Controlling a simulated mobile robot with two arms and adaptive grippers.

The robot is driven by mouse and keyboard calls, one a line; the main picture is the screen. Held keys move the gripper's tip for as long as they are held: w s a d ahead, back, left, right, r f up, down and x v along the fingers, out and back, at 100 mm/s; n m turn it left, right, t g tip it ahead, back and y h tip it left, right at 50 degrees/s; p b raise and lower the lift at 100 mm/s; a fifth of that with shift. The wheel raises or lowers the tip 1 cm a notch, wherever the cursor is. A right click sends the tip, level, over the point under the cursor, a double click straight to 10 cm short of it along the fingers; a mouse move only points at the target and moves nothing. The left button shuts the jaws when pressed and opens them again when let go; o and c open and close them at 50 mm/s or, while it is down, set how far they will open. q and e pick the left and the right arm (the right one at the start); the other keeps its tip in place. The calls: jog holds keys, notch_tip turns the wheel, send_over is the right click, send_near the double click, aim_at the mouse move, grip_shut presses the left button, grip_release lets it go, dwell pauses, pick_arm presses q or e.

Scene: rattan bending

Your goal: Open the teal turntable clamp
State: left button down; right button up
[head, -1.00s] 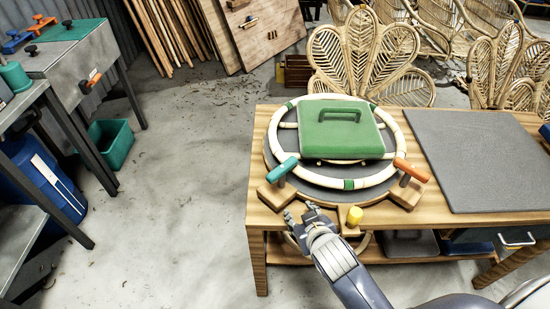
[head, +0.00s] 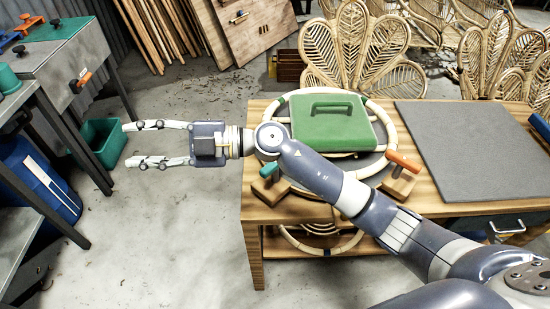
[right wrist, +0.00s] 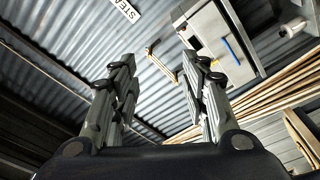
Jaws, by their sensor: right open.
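The teal clamp handle (head: 268,170) stands at the left front of the turntable on its wooden block. My right arm passes just beside it and hides part of it, so I cannot tell its exact position. My right gripper (head: 128,144) is open and empty, well left of the clamp and beyond the table's left edge, fingers pointing left. In the right wrist view its spread fingers (right wrist: 163,75) have nothing between them. An orange clamp (head: 404,161) sits at the turntable's right. A rattan ring (head: 391,118) lies under a green handled block (head: 330,125). My left gripper is out of view.
The wooden table (head: 252,205) carries a grey mat (head: 470,150) at right. A green bin (head: 104,142) and a blue barrel (head: 40,180) stand at left. Rattan chairs (head: 360,45) stand behind the table. The floor left of the table is clear.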

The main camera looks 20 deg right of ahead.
notch_tip(320, 180, down, 7)
jog(key=d+n+g+h, duration=0.2)
jog(key=g+h, duration=0.1)
jog(key=h, duration=0.2)
jog(key=m+h, duration=0.5)
jog(key=h, duration=0.9)
send_over(275, 171)
jog(key=w, duration=0.2)
notch_tip(275, 171, down, 4)
jog(key=shift+g, duration=0.3)
jog(key=f, duration=0.3)
jog(key=f+p, duration=0.1)
jog(key=f, duration=0.2)
jog(key=f+p, duration=0.1)
jog(key=f, duration=0.3)
jog(key=shift+d+f, duration=0.1)
jog(key=shift+d, duration=0.25)
grip_shut()
